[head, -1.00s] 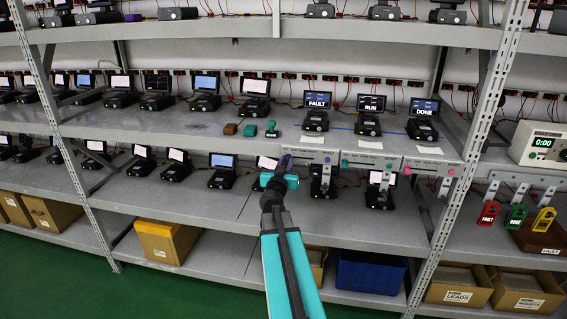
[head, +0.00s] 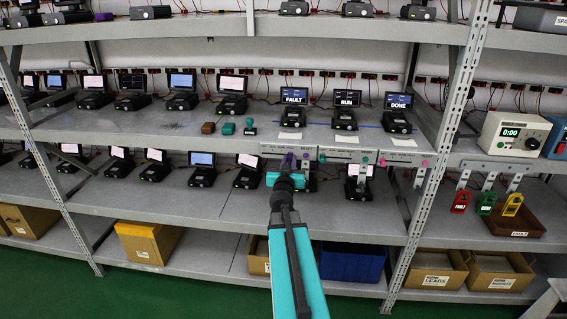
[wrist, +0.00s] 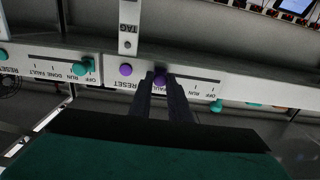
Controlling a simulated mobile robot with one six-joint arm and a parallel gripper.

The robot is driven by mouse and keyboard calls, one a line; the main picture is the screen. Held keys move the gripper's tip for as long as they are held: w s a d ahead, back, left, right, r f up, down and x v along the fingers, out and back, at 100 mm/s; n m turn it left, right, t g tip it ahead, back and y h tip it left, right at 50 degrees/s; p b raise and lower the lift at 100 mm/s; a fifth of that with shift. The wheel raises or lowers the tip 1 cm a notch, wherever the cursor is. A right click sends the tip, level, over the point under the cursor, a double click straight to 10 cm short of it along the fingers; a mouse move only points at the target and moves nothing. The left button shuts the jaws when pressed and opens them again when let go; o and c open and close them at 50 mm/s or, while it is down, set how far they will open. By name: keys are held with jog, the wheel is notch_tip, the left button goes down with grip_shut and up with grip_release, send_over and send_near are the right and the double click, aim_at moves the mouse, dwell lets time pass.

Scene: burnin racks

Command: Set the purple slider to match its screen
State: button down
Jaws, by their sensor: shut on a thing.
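The purple slider knob (wrist: 160,77) is between my gripper's fingertips (wrist: 160,84), which are shut on it. In the wrist view the panel appears upside down. The knob sits at the left end of its slot there, by a partly hidden label that starts like FAULT. The OFF label is at the slot's far right. A purple reset button (wrist: 125,69) is just left of the knob. In the head view my gripper (head: 288,172) is at the purple slider's panel (head: 272,149), below a screen reading FAULT (head: 294,96).
Screens reading RUN (head: 347,98) and DONE (head: 398,101) stand to the right. A teal slider knob (wrist: 84,66) is on the neighbouring panel. A tag bracket (wrist: 129,28) hangs close by the purple button. Several devices stand on the shelf below.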

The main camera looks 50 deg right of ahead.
jog(key=shift+s+d, duration=0.25)
jog(key=shift+s, duration=0.05)
jog(key=c, duration=1.7)
grip_release()
jog(key=shift+s+d, duration=0.1)
jog(key=shift+a, duration=0.2)
